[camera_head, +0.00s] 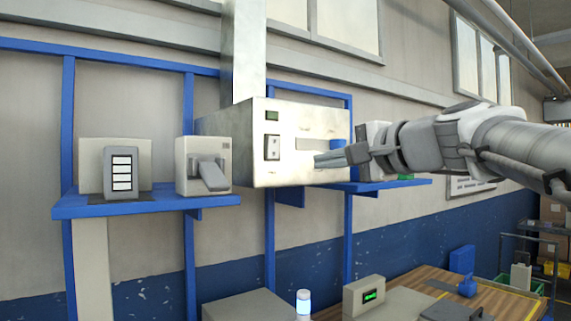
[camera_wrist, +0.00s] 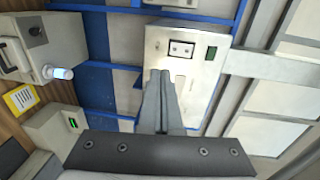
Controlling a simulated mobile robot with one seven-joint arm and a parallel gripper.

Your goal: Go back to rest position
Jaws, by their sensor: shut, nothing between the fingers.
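My gripper (camera_head: 330,158) reaches in from the right in the head view, its fingers pointing left in front of a metal control box. In the wrist view my gripper (camera_wrist: 160,74) shows its two fingers together, shut and empty. The metal box (camera_head: 265,170) hangs on the wall and carries a grey switch panel (camera_head: 272,147) and a small dark green display (camera_head: 272,115). The fingertips overlap the right part of the box's front in the picture; I cannot tell whether they touch it.
A blue shelf (camera_head: 120,207) at the left holds a keypad unit (camera_head: 121,172) and a lever box (camera_head: 203,165). Below stands a wooden table (camera_head: 510,306) with a green-lit display box (camera_head: 363,296) and a lit beacon (camera_head: 303,302). A shelf rack (camera_head: 540,250) stands at the far right.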

